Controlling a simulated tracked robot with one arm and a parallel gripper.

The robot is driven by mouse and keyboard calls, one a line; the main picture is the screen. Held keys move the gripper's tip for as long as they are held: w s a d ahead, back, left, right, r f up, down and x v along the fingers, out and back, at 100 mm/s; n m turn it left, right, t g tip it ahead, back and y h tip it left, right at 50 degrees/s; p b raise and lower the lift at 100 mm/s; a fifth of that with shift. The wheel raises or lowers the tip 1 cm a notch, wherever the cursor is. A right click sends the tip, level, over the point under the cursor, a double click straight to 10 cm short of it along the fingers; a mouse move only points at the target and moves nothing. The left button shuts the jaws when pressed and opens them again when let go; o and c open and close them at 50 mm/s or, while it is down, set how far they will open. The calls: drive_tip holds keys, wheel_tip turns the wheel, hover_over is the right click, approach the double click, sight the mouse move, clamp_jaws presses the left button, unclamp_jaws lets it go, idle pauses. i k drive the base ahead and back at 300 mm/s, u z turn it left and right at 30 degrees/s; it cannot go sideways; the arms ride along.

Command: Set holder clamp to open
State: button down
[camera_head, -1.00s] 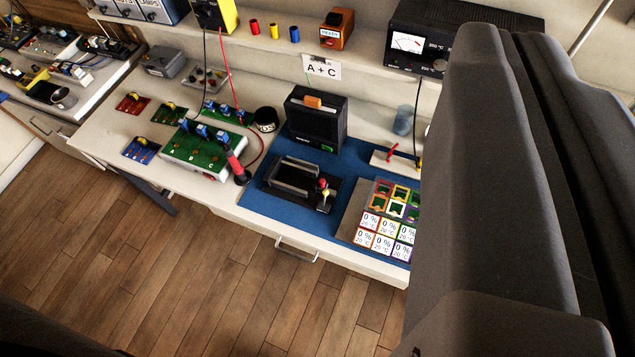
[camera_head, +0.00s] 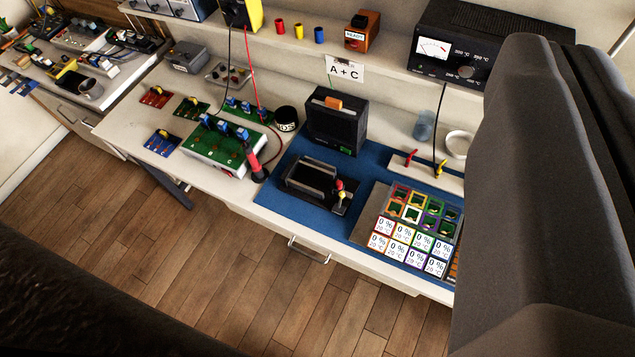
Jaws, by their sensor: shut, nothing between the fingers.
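The holder clamp (camera_head: 312,180) is a black base with two raised grey jaws, lying on the blue mat (camera_head: 275,198) on the bench. At its right end stands a small lever (camera_head: 341,195) with a red knob and a yellow knob. I cannot tell from here whether the clamp is open or shut. My gripper (camera_head: 548,44) is the large dark grey shape filling the right side, close to the camera. Its fingers are shut with nothing between them. It is well apart from the clamp and hides the right end of the bench.
A black radio-like box (camera_head: 336,122) stands behind the clamp. A tray of coloured cells (camera_head: 362,228) lies right of it, and a green board (camera_head: 215,152) left. A meter unit (camera_head: 470,45) and a sign "A + C" (camera_head: 345,69) are at the back. The wooden floor (camera_head: 215,260) in front is clear.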

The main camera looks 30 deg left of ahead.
sight(337, 185)
drive_tip(key=z, duration=0.05)
drive_tip(key=k, duration=0.4)
drive_tip(key=u, duration=0.35)
drive_tip(key=i, duration=1.35)
drive_tip(key=z, duration=0.45)
